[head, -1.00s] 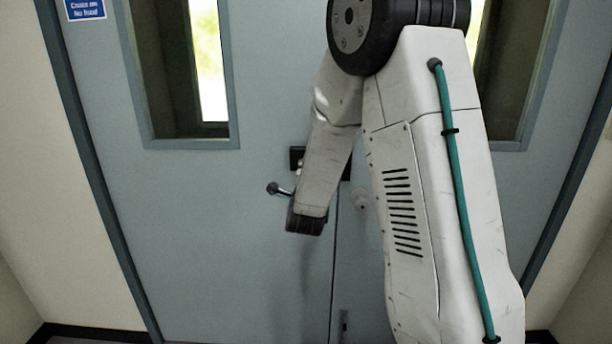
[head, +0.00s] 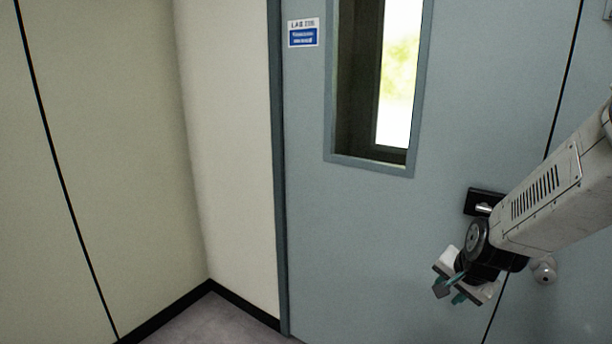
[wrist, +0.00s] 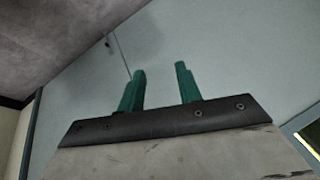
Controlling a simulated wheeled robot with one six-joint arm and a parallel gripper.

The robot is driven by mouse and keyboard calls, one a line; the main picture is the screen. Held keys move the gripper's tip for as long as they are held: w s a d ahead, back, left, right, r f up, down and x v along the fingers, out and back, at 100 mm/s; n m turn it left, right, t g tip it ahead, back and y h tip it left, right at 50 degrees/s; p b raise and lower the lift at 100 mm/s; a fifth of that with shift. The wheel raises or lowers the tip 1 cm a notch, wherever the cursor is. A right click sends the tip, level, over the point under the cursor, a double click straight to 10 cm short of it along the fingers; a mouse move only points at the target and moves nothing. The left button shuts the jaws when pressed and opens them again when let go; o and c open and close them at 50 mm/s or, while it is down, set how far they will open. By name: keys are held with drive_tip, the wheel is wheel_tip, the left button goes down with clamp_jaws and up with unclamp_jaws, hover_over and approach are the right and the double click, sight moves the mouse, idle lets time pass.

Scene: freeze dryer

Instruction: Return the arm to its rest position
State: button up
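My gripper (head: 451,290) is at the lower right of the head view, in front of the blue-grey double door (head: 380,240). Its green fingers point down and to the left. In the wrist view the two green fingers (wrist: 160,88) stand apart with nothing between them, so it is open and empty. My arm reaches in from the right edge, bent at the wrist. A door handle on a black plate (head: 485,202) shows just above the wrist, partly covered by the arm.
A round silver knob (head: 544,270) is on the door beneath my arm. A tall narrow window (head: 398,80) is in the door leaf. A blue and white sign (head: 303,33) is at upper left of the door. Cream walls (head: 225,150) and a small patch of grey floor (head: 215,325) lie to the left.

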drive_tip(key=s+a+r+n+g, duration=0.2)
drive_tip(key=s+r+n, duration=0.3)
drive_tip(key=s, duration=0.8)
drive_tip(key=s+a+r+n+g, duration=0.2)
drive_tip(key=s+a+r+n, duration=0.1)
drive_tip(key=s+r, duration=0.6)
drive_tip(key=shift+s+r+n, duration=0.35)
drive_tip(key=shift+s+n, duration=0.55)
drive_tip(key=shift+s, duration=1.25)
